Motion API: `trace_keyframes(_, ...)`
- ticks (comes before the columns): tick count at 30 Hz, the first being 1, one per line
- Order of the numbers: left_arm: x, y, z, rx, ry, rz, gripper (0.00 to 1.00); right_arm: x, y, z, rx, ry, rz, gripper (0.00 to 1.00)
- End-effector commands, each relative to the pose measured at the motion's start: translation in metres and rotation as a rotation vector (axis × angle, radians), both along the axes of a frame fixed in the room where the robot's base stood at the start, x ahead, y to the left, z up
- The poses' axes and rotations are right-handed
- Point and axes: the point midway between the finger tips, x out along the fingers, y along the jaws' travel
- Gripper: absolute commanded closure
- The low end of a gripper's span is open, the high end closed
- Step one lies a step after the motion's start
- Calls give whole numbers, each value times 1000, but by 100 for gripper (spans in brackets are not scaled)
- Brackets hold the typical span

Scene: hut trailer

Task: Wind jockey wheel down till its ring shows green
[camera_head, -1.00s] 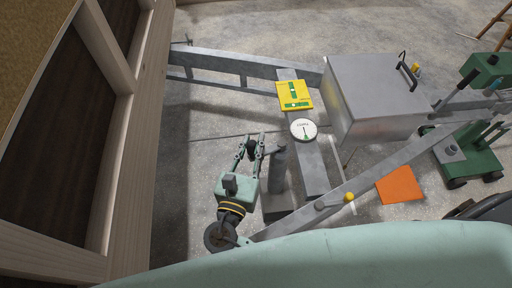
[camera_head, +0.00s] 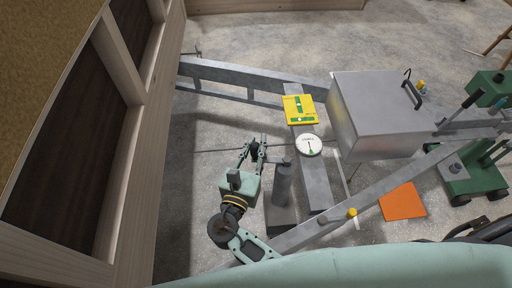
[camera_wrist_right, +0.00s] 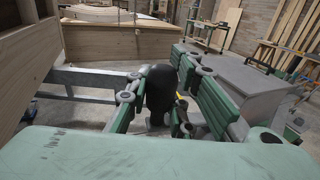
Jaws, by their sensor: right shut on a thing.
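My right gripper (camera_head: 254,148) is shut on a black handle grip (camera_wrist_right: 160,88), which stands upright between its fingers in the right wrist view. The grip is largely hidden by the fingers in the head view. Just right of the gripper stands a grey upright cylinder (camera_head: 283,184) on a dark grey block, beside the trailer's drawbar. I cannot make out the jockey wheel's ring or its colour. My left gripper is not in view.
A yellow level plate (camera_head: 300,109) with green vials lies on the beam beyond the dial. A grey lidded box (camera_head: 378,115) stands to the right. An orange sheet (camera_head: 402,202) lies on the floor near a green wheeled unit (camera_head: 475,172). The wooden wall frame (camera_head: 150,130) borders the left.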

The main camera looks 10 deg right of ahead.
Motion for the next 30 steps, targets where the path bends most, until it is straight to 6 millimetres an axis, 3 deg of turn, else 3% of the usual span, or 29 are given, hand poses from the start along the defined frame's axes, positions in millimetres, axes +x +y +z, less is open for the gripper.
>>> trace_keyframes(9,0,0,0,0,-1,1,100,2,3,2,2,-5,9,100)
trace_keyframes(10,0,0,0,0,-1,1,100,2,3,2,2,-5,9,80)
trace_keyframes(16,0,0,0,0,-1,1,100,1,2,2,1,-4,6,62)
trace_keyframes(26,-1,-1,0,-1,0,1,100,-1,2,1,0,-1,3,62)
trace_keyframes(30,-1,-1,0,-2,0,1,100,-14,10,0,1,-1,4,62)
